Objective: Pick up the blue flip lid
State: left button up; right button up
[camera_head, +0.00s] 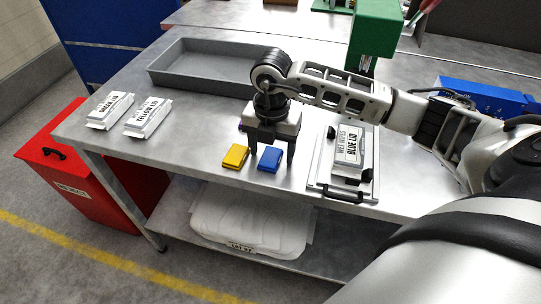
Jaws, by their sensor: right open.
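The blue flip lid (269,158) lies on the metal table near its front edge, just right of a yellow lid (235,156). My right gripper (270,157) points down over the blue lid. Its fingers are open, one on each side of the lid or close to it; I cannot tell whether they touch it. My right arm comes in from the right. My left gripper is not in view.
White packs labelled green lid (110,109) and yellow lid (148,117) lie at the left. A pack labelled blue lid (348,147) sits on a plate with a black handle (345,194). A grey tray (168,80) stands behind; a red bin (62,170) is at left.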

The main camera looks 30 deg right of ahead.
jog(key=c, duration=1)
jog(key=shift+r, duration=0.1)
jog(key=shift+c, duration=0.2)
